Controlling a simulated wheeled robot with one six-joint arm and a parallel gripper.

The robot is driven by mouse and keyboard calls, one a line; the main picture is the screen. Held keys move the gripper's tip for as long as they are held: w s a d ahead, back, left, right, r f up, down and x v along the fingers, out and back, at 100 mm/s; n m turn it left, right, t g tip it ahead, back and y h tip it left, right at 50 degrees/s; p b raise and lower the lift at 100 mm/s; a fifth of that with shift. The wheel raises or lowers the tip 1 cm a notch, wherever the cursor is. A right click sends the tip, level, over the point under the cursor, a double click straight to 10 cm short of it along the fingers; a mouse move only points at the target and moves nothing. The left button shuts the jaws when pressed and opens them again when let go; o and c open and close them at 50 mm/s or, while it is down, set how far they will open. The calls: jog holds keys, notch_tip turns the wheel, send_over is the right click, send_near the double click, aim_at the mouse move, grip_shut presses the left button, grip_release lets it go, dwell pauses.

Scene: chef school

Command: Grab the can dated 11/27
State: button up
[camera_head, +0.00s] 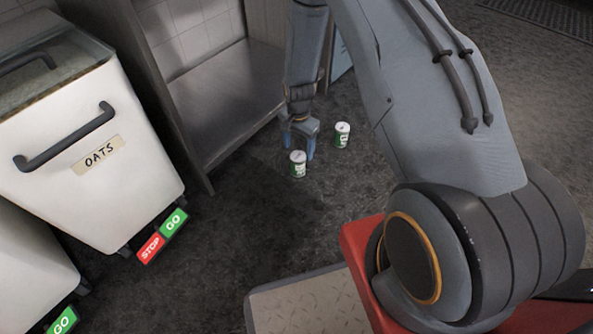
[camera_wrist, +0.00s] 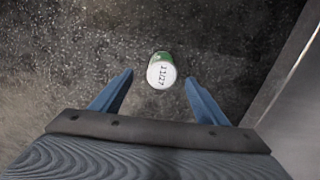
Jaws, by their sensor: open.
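Two small white and green cans stand upright on the dark floor in the head view: a nearer can (camera_head: 298,165) and a farther can (camera_head: 342,134) to its right. My gripper (camera_head: 300,150) points down just behind the nearer can, its blue fingers apart. In the wrist view a can (camera_wrist: 161,72) has a white lid reading 11/27. It lies between the lines of my open fingers, around the level of their tips, and nothing is gripped. It appears to be the nearer can. The date on the other can is too small to read.
A metal shelf unit (camera_head: 225,105) stands left of the cans, and its edge shows at the right of the wrist view. A white bin labelled OATS (camera_head: 60,185) is at the left, with red STOP and green GO tags below. Floor in front of the cans is clear.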

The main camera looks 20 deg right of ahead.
aim_at(298, 156)
jog(key=f, duration=0.2)
jog(key=f+b, duration=0.1)
jog(key=f, duration=0.1)
jog(key=f+b, duration=0.1)
jog(key=f, duration=0.1)
jog(key=shift+w, duration=0.3)
jog(key=shift+w+d+f+b, duration=0.1)
jog(key=shift+f+b, duration=1.6)
jog(key=shift+f, duration=1.1)
jog(key=shift+r, duration=0.1)
jog(key=shift+c, duration=0.5)
jog(key=c, duration=1.3)
